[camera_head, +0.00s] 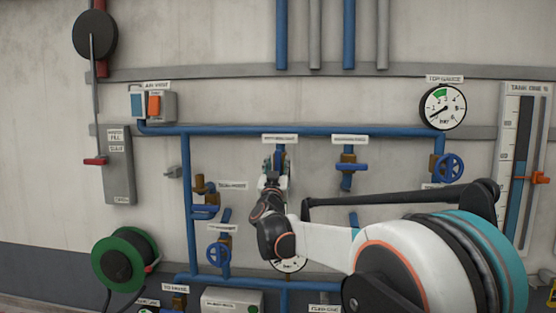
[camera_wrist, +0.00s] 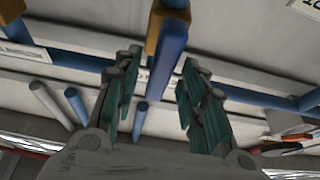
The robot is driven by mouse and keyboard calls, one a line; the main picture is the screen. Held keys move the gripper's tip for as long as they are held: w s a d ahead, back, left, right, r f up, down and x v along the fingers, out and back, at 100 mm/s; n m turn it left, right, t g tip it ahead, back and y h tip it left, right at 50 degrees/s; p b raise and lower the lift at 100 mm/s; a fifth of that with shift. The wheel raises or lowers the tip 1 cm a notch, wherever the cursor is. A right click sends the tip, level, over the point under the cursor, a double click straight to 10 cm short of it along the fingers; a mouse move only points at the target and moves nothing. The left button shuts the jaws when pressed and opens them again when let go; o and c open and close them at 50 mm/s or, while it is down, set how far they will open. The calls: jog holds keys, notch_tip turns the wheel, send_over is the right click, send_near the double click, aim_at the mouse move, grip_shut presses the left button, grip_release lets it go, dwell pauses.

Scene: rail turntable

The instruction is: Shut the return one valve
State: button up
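My gripper (camera_head: 275,170) is at the wall, in front of a valve under a label (camera_head: 280,139) too small to read surely. In the head view the gripper covers most of that valve, so its handle position is hidden. In the wrist view my gripper (camera_wrist: 160,62) is open, with teal pads on both sides of a blue bar (camera_wrist: 163,85). A brass body (camera_wrist: 155,28) shows at the bar's upper end. The bar looks like a lever, and gaps show on both sides of it. I cannot tell which valve is labelled return one.
A blue handwheel (camera_head: 447,167) and a pressure gauge (camera_head: 442,107) are at right. Another handwheel (camera_head: 218,255) sits lower left. A blue pipe (camera_head: 310,131) runs above.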

jog(key=shift+x, duration=1)
grip_shut()
